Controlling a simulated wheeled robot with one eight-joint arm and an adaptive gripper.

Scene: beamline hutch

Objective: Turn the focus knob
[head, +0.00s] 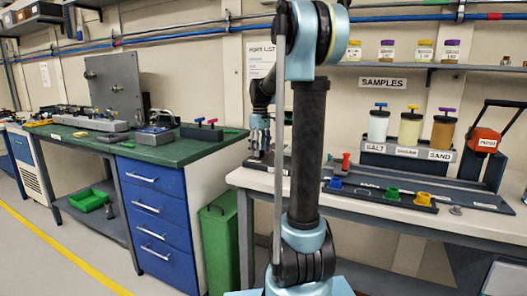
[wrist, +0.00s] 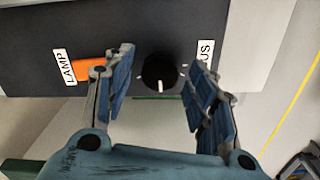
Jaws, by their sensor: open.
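In the wrist view the focus knob (wrist: 160,70) is a round black dial on a dark panel, with a white pointer mark toward the bottom of the picture and small white ticks around it. My gripper (wrist: 157,76) is open, with one blue finger left of the knob and one right of it. A gap shows between each finger and the knob; I cannot tell how far the tips are from the panel. The label right of the knob is partly covered by the right finger, leaving "US" readable. In the head view my gripper (head: 259,133) is small and partly behind my arm; the knob is not discernible there.
An orange switch (wrist: 90,69) beside a "LAMP" label (wrist: 64,67) sits left of the knob, close to the left finger. In the head view, sample jars (head: 410,128) and a tray with coloured funnels (head: 380,194) stand on the right bench. A green-topped bench (head: 190,150) is at left.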

